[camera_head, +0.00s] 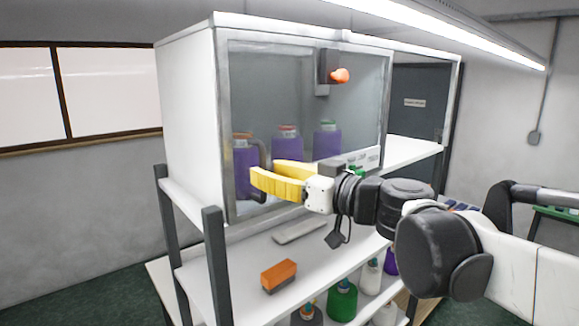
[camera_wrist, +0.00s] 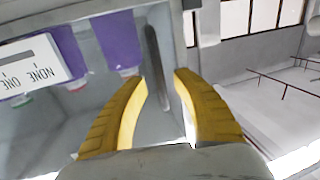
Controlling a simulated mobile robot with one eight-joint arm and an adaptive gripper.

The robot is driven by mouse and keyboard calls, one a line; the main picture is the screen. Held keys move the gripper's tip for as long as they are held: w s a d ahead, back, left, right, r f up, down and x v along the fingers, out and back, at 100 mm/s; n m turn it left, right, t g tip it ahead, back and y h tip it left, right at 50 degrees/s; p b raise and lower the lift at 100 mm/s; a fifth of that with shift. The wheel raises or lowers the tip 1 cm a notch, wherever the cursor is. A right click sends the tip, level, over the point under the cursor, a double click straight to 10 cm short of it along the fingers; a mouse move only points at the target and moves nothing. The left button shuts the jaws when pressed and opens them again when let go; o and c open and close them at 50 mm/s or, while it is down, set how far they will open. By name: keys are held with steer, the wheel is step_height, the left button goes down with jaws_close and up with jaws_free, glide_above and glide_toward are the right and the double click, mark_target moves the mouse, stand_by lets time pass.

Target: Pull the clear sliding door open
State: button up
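The clear sliding door (camera_head: 285,85) is a grey-framed pane across the front of a white cabinet (camera_head: 190,110). Its dark upright bar handle (camera_head: 263,153) is near the pane's left edge. My gripper (camera_head: 262,174) has yellow fingers and is at the handle's lower part. In the wrist view, the handle (camera_wrist: 153,50) lies between the spread fingertips of my gripper (camera_wrist: 161,76), with gaps visible on both sides. The gripper is open and I see no grip on the handle. The handle's lower end is partly hidden by the fingers in the head view.
Purple bottles (camera_head: 327,140) stand behind the pane. An orange knob (camera_head: 340,76) on a grey box is at the upper right. A shelf below holds an orange block (camera_head: 279,275) and a grey flat item (camera_head: 300,231). A dark post (camera_head: 217,262) stands at the front left.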

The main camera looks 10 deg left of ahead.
steer(key=shift+x, duration=0.95)
jaws_close()
